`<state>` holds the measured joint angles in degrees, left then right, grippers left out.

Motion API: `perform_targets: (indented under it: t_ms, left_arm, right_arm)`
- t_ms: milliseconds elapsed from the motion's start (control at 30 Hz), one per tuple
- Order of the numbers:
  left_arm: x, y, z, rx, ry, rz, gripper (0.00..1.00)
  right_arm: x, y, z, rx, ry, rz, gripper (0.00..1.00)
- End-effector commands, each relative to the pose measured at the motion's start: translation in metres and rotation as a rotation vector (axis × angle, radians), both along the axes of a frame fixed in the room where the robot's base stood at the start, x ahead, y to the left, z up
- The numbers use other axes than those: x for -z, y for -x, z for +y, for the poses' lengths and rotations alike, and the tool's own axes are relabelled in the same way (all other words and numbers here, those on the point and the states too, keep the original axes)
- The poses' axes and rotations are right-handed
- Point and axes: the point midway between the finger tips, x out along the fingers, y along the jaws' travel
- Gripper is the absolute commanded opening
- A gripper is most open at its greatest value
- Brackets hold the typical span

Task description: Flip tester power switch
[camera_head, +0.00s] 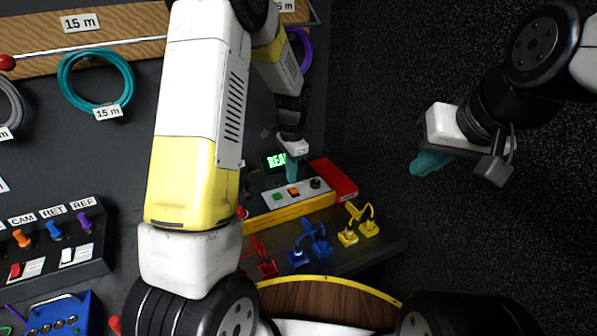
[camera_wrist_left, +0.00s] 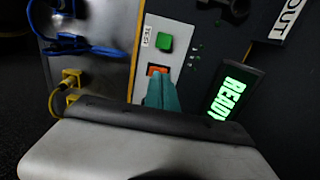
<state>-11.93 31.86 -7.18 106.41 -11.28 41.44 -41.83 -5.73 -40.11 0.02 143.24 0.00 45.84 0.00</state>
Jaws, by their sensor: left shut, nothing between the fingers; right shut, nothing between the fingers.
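The tester (camera_head: 305,200) is a yellow-edged box with a pale panel on the shelf. Its panel has a green button (camera_head: 277,197), an orange switch (camera_head: 294,192) and a black knob (camera_head: 315,183). The orange switch also shows in the left wrist view (camera_wrist_left: 157,70), partly covered by my teal fingertips. A display (camera_wrist_left: 232,92) beside the panel reads READY in green. My left gripper (camera_head: 291,172) is shut and empty, its fingertips at the orange switch; I cannot tell whether they touch. My right gripper (camera_head: 430,163) is shut and empty, away to the right.
Red (camera_head: 264,262), blue (camera_head: 311,247) and yellow (camera_head: 358,224) cabled connectors stand in front of the tester. A red tray (camera_head: 334,180) is at its right. A CAM/RET/REF switch panel (camera_head: 55,245) and a teal cable coil (camera_head: 70,80) are at left. Dark free space lies right.

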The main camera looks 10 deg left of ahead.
Motion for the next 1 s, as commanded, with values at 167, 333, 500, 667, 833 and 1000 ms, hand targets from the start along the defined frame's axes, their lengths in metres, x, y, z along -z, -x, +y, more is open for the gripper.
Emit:
perform_targets:
  t_ms: [167, 333, 500, 667, 833, 1000]
  left_arm:
    - [-0.046, 0.003, -0.005, 0.004, 0.004, -0.001, 0.00]
    - [-0.078, 0.005, -0.006, 0.005, 0.004, 0.003, 0.00]
    - [-0.095, 0.007, -0.008, 0.007, 0.003, 0.007, 0.00]
    - [-0.100, 0.007, -0.008, 0.008, 0.004, 0.008, 0.00]
    - [-0.100, 0.008, -0.008, 0.008, 0.004, 0.008, 0.00]
    - [-0.099, 0.004, -0.005, 0.003, 0.013, 0.028, 0.00]
  right_arm:
    - [0.000, 0.000, 0.000, 0.000, 0.000, 0.000, 0.00]
    - [0.000, 0.000, 0.000, 0.000, 0.000, 0.000, 0.00]
    - [0.000, 0.000, 0.000, 0.000, 0.000, 0.000, 0.00]
    - [0.000, 0.000, 0.000, 0.000, 0.000, 0.000, 0.00]
    - [0.000, 0.000, 0.000, 0.000, 0.000, 0.000, 0.00]
    - [0.000, 0.000, 0.000, 0.000, 0.000, 0.000, 0.00]
